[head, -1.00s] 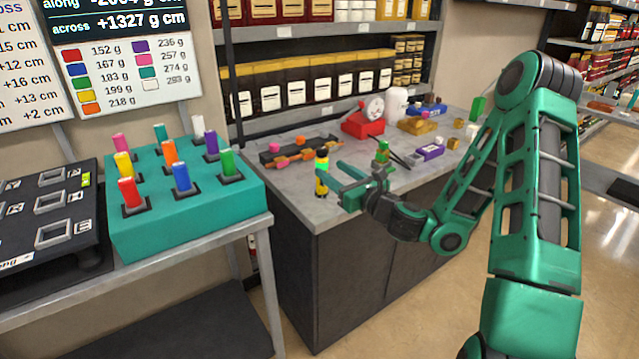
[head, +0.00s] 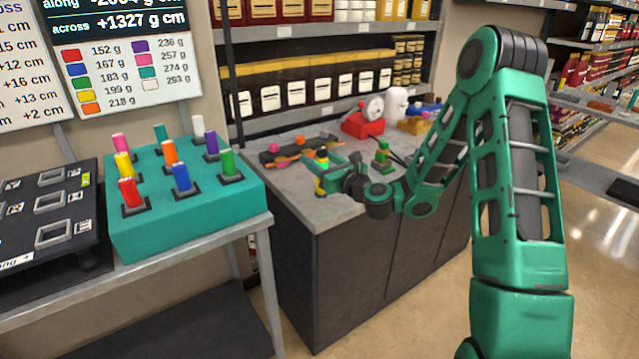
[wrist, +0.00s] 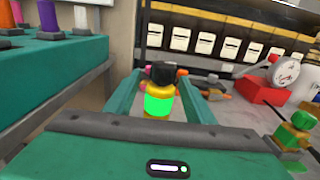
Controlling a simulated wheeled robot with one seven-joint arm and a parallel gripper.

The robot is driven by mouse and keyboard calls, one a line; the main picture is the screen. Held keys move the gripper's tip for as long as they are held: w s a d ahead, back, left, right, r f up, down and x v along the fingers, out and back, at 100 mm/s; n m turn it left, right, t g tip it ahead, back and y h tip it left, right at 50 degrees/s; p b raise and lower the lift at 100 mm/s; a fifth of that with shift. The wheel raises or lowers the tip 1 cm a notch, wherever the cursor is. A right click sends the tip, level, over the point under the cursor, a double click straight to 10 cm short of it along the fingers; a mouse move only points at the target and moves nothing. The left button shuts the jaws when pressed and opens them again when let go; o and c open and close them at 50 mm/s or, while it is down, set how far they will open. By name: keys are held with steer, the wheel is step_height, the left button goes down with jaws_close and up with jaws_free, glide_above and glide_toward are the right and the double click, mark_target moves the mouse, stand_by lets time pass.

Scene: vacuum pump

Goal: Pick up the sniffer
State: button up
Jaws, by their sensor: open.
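The sniffer appears to be the small upright yellow and black device with a bright green band (head: 321,172). It stands near the front left corner of the grey counter (head: 345,208). It also shows in the middle of the wrist view (wrist: 158,102), with a black top. My gripper (head: 317,167) is open around it, lying level. In the wrist view one green finger is on each side of the sniffer, with a gap visible on both sides. The sniffer's lower end is hidden there by my gripper's body.
A green and orange device (head: 382,155) stands to the right of my gripper. A dark tray with pink and orange parts (head: 290,152) lies behind. A red base with a white gauge (head: 365,122) is further back. A teal block of coloured pegs (head: 185,218) stands left.

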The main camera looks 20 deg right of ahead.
steer(key=shift+x, duration=1.05)
jaws_close()
